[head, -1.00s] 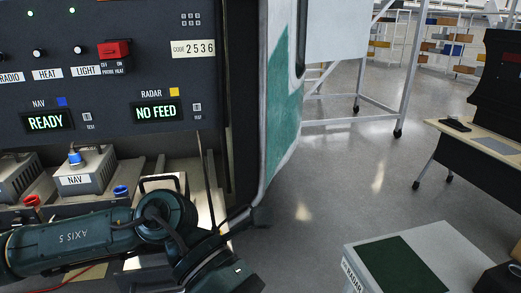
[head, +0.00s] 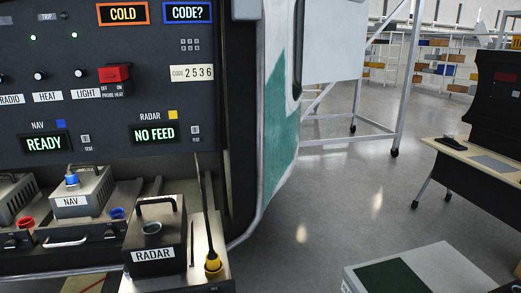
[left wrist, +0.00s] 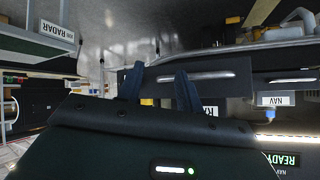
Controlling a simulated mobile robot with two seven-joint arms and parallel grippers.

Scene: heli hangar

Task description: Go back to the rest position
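Neither arm shows in the head view now. In the left wrist view, which is turned upside down, my left gripper (left wrist: 159,85) has its two dark fingers spread with a gap between them. No object shows held in the gap. The RADAR box (head: 155,245), dark with a handle and a round socket on top, sits in the bay below the panel in the head view. A yellow connector (head: 213,265) on a black cable stands just right of it, apart from its socket. The NAV box (head: 82,195) with a blue plug sits to the left. My right gripper is out of view.
The panel (head: 110,110) reads NAV READY and RADAR NO FEED. A low grey stand with a green pad (head: 395,277) is at lower right. A desk (head: 470,155) stands at the right. Open floor (head: 340,195) lies between the panel and desk.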

